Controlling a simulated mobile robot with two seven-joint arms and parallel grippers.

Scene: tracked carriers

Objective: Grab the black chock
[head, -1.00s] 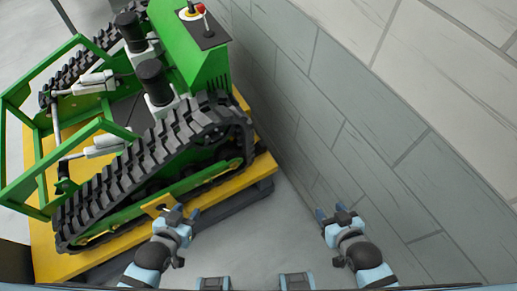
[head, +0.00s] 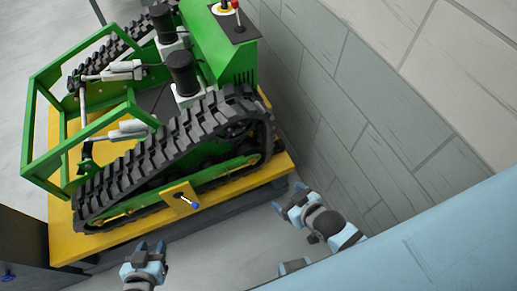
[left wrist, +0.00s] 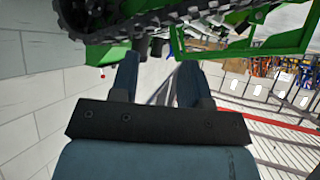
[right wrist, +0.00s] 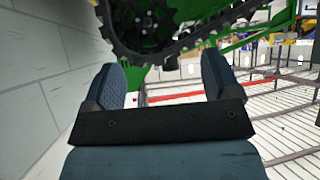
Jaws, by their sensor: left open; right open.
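I cannot make out a black chock in any view. The green tracked carrier (head: 220,50) with black rubber tracks (head: 170,140) stands on a yellow platform (head: 62,222). A yellow plate (head: 180,198) with a blue-tipped pin (head: 194,204) is at the platform's near side. My left gripper (head: 150,247) is open and empty, below the platform's near edge in the head view. My right gripper (head: 288,199) is open, by the platform's right corner. The left wrist view (left wrist: 156,75) and right wrist view (right wrist: 160,75) show nothing between the fingers, with a track above.
A grey block wall (head: 370,130) runs close along the right side. A dark box-like thing (head: 22,245) stands at the lower left. Grey floor (head: 225,250) lies open in front of the platform. The wrist views show striped floor and distant racks (left wrist: 255,75).

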